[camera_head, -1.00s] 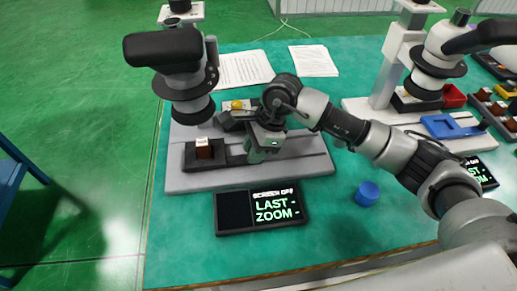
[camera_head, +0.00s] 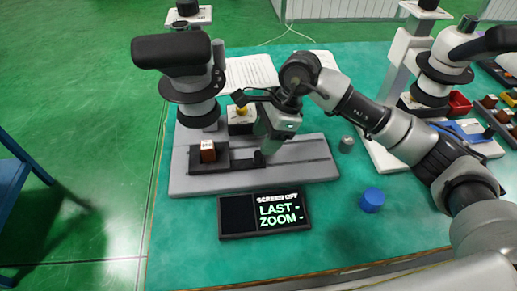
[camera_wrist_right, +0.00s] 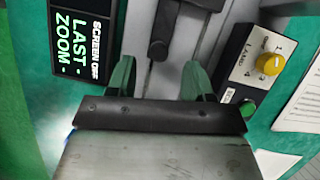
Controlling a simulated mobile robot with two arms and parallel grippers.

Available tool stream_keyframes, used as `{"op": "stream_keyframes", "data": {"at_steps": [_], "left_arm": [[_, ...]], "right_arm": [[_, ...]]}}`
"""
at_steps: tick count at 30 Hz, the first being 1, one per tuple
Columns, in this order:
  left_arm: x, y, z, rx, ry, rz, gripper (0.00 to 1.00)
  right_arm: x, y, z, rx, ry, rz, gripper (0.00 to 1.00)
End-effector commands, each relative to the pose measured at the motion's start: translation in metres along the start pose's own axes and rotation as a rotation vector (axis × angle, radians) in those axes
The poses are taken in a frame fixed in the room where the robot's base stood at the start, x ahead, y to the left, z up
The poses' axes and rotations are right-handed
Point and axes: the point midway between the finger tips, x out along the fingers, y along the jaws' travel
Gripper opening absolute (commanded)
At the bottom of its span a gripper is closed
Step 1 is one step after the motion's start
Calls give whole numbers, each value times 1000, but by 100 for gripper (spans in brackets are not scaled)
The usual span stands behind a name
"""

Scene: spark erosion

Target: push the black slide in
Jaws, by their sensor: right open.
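The black slide (camera_head: 239,164) lies on the grey base plate under the left microscope, with a brown block (camera_head: 207,151) on its left part. Its dark handle (camera_head: 260,158) is at the right end. In the right wrist view the slide's handle (camera_wrist_right: 158,50) points toward my gripper. My right gripper (camera_head: 267,140) is above the handle end in the head view. In the right wrist view its two green fingers (camera_wrist_right: 160,78) are spread apart with nothing between them, and the handle end lies just ahead, in line with the gap. Whether they touch it cannot be told. My left gripper is out of view.
The microscope (camera_head: 188,85) stands behind the slide. A lamp box with a yellow knob (camera_head: 241,110) is close behind my gripper. The screen panel (camera_head: 264,212) lies in front of the plate, and a blue cap (camera_head: 372,199) sits to the right.

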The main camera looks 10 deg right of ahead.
Motion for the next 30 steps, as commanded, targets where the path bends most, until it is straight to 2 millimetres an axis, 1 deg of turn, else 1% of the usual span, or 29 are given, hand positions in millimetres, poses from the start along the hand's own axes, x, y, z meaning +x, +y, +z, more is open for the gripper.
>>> {"op": "stream_keyframes", "data": {"at_steps": [1,3,6,9,13,25,28,30], "left_arm": [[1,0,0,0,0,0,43],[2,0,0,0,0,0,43],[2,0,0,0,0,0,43],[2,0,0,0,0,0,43],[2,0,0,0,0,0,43],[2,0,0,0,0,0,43],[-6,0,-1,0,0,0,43],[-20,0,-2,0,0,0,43]], "right_arm": [[-11,-1,0,0,0,-6,52],[-24,-1,0,0,0,-5,52],[-37,-1,0,0,0,-2,52],[-46,-1,0,1,0,-2,52],[-50,0,0,0,-1,0,52],[-50,0,1,0,-1,0,52],[-58,0,4,0,-1,-1,52],[-71,0,9,0,-1,-1,52]]}}
